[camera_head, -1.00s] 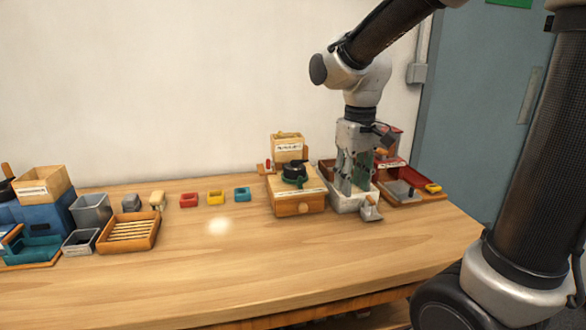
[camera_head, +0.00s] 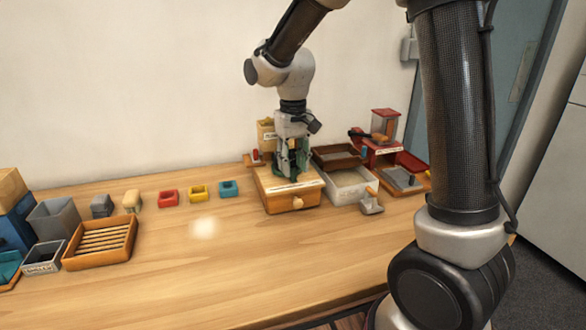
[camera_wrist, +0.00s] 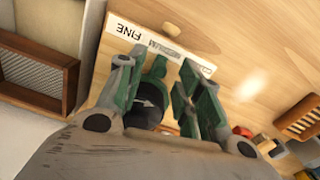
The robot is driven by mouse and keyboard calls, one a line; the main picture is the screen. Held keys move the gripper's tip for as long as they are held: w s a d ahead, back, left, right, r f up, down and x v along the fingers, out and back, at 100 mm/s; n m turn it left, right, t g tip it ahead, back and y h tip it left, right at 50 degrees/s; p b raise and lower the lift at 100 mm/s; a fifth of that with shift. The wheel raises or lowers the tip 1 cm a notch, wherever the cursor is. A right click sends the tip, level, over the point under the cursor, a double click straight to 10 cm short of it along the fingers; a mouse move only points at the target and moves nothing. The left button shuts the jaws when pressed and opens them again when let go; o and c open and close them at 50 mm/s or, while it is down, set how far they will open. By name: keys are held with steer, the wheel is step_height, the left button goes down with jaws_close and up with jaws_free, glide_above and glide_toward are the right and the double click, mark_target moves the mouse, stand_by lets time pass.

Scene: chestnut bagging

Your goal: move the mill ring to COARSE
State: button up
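The mill is a wooden box (camera_head: 275,203) with a drawer knob on the table, right of centre in the head view. Its dark green and black mill ring (camera_wrist: 153,78) shows in the wrist view, with a small pale arrow on its dark middle. A white label strip (camera_wrist: 150,45) beside it reads FINE and MEDIUM; the end past MEDIUM is partly covered by a finger. My gripper (camera_head: 291,172) is down over the mill top. In the wrist view its green fingers (camera_wrist: 160,88) stand apart on either side of the ring, with a gap at the right finger.
A white tray (camera_head: 351,198) with a brown sieve (camera_head: 336,154) stands right of the mill, beside a scoop (camera_head: 371,205). A red machine (camera_head: 384,125) is behind. Red, yellow and teal cups (camera_head: 228,191) and a slatted wooden tray (camera_head: 72,262) lie left. The front table is clear.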

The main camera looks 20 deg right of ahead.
steer(key=shift+f, duration=1)
jaws_close()
steer(key=shift+a, duration=0.1)
steer(key=a+m, duration=0.1)
steer(key=m, duration=0.1)
steer(key=a+m, duration=0.1)
steer(key=shift+w+m, duration=0.2)
steer(key=shift+m, duration=0.2)
steer(key=shift+w+a+m, duration=0.3)
steer(key=shift+a+m, duration=0.3)
steer(key=shift+m, duration=0.6)
jaws_free()
